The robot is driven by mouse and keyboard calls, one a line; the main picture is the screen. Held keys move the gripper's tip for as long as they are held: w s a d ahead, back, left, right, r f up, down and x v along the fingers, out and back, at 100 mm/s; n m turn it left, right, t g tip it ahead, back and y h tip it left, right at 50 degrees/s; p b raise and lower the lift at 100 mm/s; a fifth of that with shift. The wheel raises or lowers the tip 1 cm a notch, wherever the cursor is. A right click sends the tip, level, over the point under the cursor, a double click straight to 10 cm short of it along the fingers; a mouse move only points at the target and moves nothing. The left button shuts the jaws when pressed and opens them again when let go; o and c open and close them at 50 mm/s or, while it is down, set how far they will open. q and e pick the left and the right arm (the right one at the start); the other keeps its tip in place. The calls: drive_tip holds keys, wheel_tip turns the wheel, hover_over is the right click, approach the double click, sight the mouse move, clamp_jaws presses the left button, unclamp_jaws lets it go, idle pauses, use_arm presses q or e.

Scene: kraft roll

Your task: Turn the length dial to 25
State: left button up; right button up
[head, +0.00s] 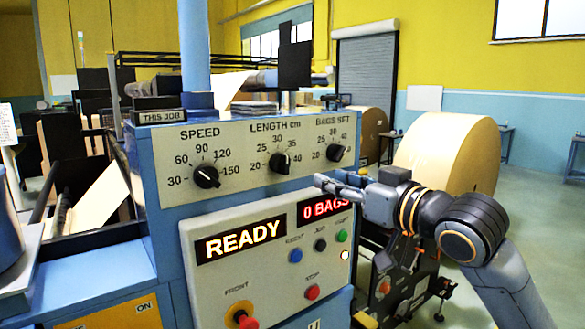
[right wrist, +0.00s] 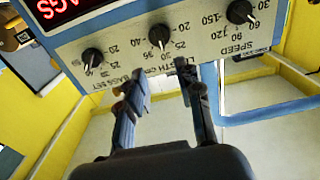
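The length dial (head: 280,162) is a black knob in the middle of the grey control panel (head: 240,178), with marks from 20 to 40 around it. In the right wrist view, the panel is upside down and the length dial (right wrist: 159,34) lies ahead of the fingertips. My right gripper (head: 322,183) is in front of the panel, right of and a little below the dial, apart from it. In the right wrist view, its two fingers (right wrist: 165,82) are spread and empty. My left gripper is out of view.
The speed dial (head: 206,177) and bags set dial (head: 336,152) flank the length dial. Below are a READY display (head: 240,243), several buttons and a red knob (head: 242,316). A large kraft roll (head: 455,150) stands behind my right arm.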

sight(287, 164)
drive_tip(key=p+x, duration=0.3)
drive_tip(key=x, duration=0.9)
drive_tip(key=shift+w+a+p, duration=0.1)
drive_tip(key=shift+w+p, duration=0.05)
drive_tip(key=shift+p, duration=0.15)
drive_tip(key=shift+w+a, duration=0.3)
drive_tip(key=shift+w, duration=0.05)
clamp_jaws()
